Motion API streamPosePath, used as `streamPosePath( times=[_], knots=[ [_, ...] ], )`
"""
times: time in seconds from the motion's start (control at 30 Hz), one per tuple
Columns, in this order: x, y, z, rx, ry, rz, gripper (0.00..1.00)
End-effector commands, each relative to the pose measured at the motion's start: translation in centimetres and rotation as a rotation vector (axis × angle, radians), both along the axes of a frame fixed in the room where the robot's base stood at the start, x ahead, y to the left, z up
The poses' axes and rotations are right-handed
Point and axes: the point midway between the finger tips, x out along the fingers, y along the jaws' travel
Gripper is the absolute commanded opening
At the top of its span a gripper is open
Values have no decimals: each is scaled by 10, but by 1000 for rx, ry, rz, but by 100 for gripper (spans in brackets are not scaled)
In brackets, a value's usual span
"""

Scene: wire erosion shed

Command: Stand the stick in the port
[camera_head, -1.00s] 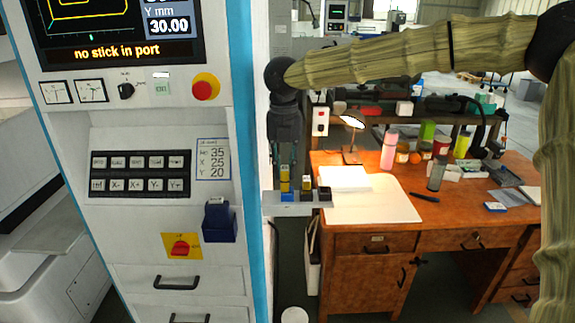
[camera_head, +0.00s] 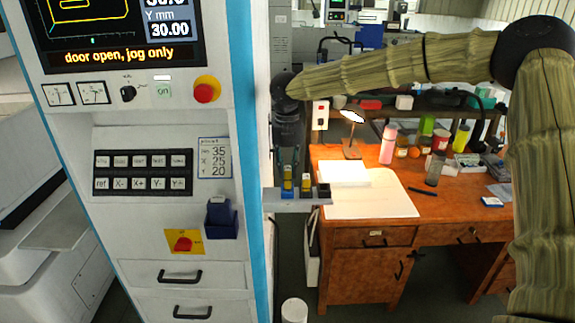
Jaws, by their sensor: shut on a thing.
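My gripper (camera_head: 288,157) points down over a small grey ledge (camera_head: 272,198) at the right side of the machine cabinet. It is shut on a small yellow stick (camera_head: 288,179), which looks upright. The stick's lower end meets a blue block (camera_head: 287,194) on the ledge; at this size I cannot tell how deep it sits, or whether this block is the port. Another yellow piece (camera_head: 306,182) stands just right of it, and a black block (camera_head: 323,191) is at the ledge's right end. The machine screen (camera_head: 118,56) reads "door open, jog only".
A dark blue holder (camera_head: 221,219) juts from the cabinet front, near a red switch on a yellow plate (camera_head: 184,243). A wooden desk (camera_head: 440,213) with a lamp (camera_head: 352,118), papers and bottles stands at right. A white bin (camera_head: 294,311) is on the floor.

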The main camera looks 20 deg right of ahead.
Motion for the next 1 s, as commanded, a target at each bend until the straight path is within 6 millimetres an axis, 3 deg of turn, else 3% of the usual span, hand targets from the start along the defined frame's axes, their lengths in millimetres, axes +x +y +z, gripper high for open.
streamPosePath(
  times=[0.7,0.73,0.83,1.0],
  knots=[
    [0,0,-12,1,0,0,0],
    [0,0,-12,1,0,0,23],
    [0,0,-12,1,0,0,41],
    [0,0,-12,1,0,0,41]
  ],
)
